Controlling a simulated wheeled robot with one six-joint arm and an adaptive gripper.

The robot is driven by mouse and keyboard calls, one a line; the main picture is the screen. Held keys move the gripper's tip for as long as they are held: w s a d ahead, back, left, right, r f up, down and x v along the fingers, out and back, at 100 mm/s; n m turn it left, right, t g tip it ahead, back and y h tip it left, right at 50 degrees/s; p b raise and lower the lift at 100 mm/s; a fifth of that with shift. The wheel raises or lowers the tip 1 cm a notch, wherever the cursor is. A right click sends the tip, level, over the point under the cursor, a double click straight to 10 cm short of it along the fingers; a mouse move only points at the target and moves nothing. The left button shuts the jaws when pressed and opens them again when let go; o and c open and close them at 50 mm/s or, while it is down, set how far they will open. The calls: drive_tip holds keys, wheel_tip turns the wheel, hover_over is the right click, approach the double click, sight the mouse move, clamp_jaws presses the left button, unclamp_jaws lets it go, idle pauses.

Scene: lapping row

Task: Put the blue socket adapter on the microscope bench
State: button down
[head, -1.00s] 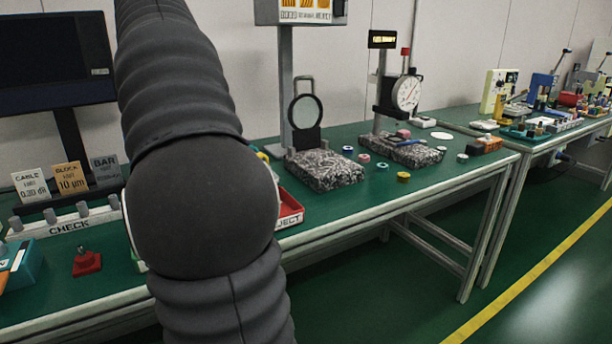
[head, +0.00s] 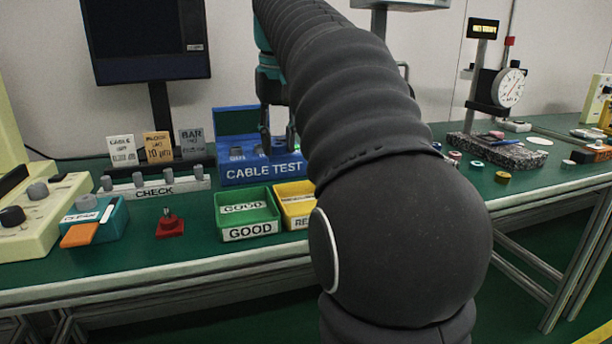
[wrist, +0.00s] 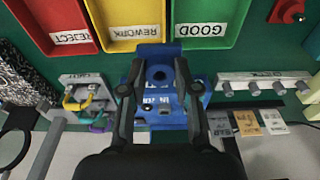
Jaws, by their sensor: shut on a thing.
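My gripper (wrist: 156,84) is shut on a blue piece with a dark round hole, the blue socket adapter (wrist: 160,74), between its two dark fingers in the wrist view. The blue CABLE TEST box (head: 262,173) lies behind and under it, and the similar blues make the adapter's outline hard to separate. In the head view my gripper (head: 276,135) hangs in front of that box, partly hidden by my arm; the adapter cannot be made out there. No microscope shows in the frames now, so I cannot tell which bench is the microscope bench.
A green GOOD tray (head: 250,232), a yellow rework tray (head: 296,222) and a red REJECT tray (wrist: 62,20) stand at the bench front. A CHECK rack (head: 152,191) and a teal box (head: 95,222) are left. A dial gauge stand (head: 508,88) stands right.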

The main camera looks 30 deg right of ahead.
hover_over(250, 175)
drive_tip(key=s+a, duration=0.1)
drive_tip(key=s, duration=0.2)
drive_tip(key=f, duration=0.6)
drive_tip(key=shift+s+f+b, duration=0.2)
drive_tip(key=shift+f+b, duration=0.1)
drive_tip(key=shift+w+f, duration=0.15)
drive_tip(key=shift+f+b, duration=0.75)
drive_tip(key=shift+f, duration=1.2)
drive_tip(key=shift+f, duration=0.15)
drive_tip(key=c, duration=0.8)
unclamp_jaws()
drive_tip(key=shift+c, duration=0.2)
wheel_tip(250, 175, up, 12)
drive_tip(key=s+p, duration=0.1)
drive_tip(key=p, duration=0.3)
drive_tip(key=shift+s+a, duration=0.25)
drive_tip(key=shift+s, duration=0.15)
